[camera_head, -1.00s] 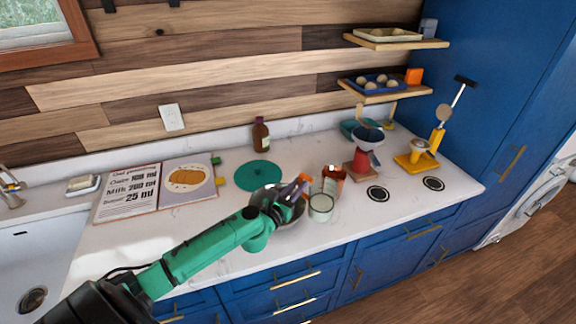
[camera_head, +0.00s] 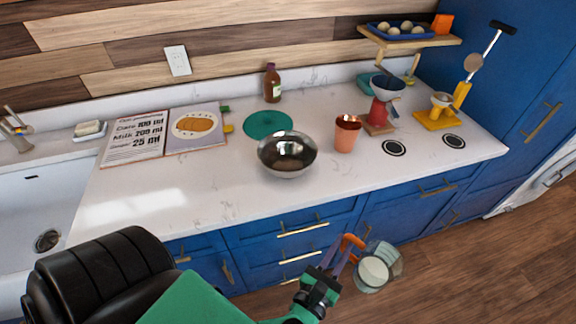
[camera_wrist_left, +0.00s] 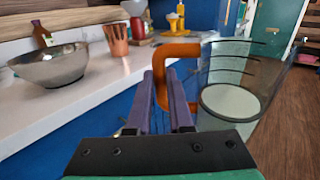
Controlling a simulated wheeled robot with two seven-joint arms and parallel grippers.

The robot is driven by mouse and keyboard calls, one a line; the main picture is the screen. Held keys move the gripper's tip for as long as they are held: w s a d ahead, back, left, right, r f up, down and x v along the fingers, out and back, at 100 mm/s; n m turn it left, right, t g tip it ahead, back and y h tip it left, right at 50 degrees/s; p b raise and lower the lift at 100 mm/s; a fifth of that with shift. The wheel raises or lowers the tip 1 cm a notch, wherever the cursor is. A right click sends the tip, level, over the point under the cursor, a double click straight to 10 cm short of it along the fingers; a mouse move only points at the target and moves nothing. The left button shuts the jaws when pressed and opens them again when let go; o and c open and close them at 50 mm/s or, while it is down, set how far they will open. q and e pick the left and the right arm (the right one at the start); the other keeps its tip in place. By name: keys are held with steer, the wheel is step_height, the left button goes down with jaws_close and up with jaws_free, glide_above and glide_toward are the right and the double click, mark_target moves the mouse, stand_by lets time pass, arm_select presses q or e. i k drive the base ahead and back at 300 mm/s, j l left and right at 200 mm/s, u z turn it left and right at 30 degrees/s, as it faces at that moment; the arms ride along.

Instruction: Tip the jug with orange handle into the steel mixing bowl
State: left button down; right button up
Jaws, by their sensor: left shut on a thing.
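The clear jug (camera_head: 378,266) has an orange handle (camera_head: 350,243) and a pale liquid inside. My left gripper (camera_head: 334,258) is shut on the orange handle and holds the jug off the counter, in front of the blue drawers. The jug also shows in the left wrist view (camera_wrist_left: 240,85), roughly upright, with the pale contents low in it. The steel mixing bowl (camera_head: 287,155) stands on the counter, up and left of the jug; a little brownish matter seems to lie in it. The bowl also shows at the left of the wrist view (camera_wrist_left: 48,66). My right gripper is not in view.
A copper cup (camera_head: 347,133) stands right of the bowl, and a teal disc (camera_head: 267,124) lies behind it. A brown bottle (camera_head: 272,83), open recipe book (camera_head: 165,137), red scale-like stand (camera_head: 379,115) and yellow device (camera_head: 440,112) are farther back. The counter's front left is clear.

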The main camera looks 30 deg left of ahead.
mark_target(286, 154)
steer(key=u, duration=1.1)
